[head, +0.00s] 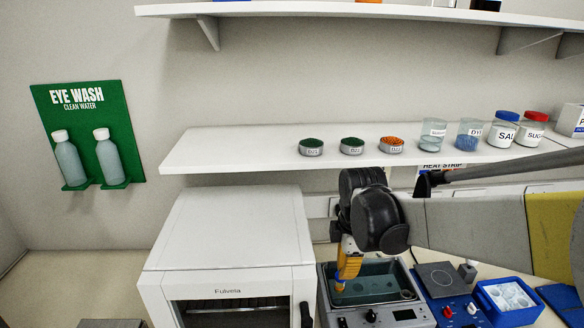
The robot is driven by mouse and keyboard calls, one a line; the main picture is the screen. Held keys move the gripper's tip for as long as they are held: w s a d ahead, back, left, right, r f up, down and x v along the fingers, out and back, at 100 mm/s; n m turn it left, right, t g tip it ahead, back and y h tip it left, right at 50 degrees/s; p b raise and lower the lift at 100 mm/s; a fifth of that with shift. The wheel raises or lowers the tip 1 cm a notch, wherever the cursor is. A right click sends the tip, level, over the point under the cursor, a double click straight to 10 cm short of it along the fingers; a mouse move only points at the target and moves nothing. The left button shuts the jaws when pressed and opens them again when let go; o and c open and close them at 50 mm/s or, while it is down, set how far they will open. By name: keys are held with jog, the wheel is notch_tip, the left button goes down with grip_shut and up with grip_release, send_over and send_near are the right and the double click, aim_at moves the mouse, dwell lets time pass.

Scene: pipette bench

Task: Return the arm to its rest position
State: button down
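My arm reaches in from the right edge, with its black wrist joint in front of the wall below the shelf. My gripper (347,268) seems to be the narrow yellow-orange part that hangs down below the wrist. It is over or in front of the grey water bath (330,292). Its fingertips are too small and too covered to make out, so I cannot tell if it is open or holds anything.
A white oven-like cabinet (232,228) stands left of my gripper. A hotplate (440,280) and a blue tray (508,302) are to the right. A shelf (240,150) with tins, jars and bottles runs above my wrist. A green eye wash board (92,130) hangs far left.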

jog(key=s+d+f+m+t+b, duration=0.1)
jog(key=s+f+m+t+b, duration=0.1)
jog(key=s+f+m+b, duration=0.3)
jog(key=s+d+f+m+t+b, duration=0.1)
jog(key=s+f+m+t+b, duration=0.2)
jog(key=s+m+b, duration=0.7)
jog(key=shift+s+f+m+t, duration=0.3)
jog(key=shift+s+f+m, duration=0.1)
jog(key=shift+f+m, duration=0.7)
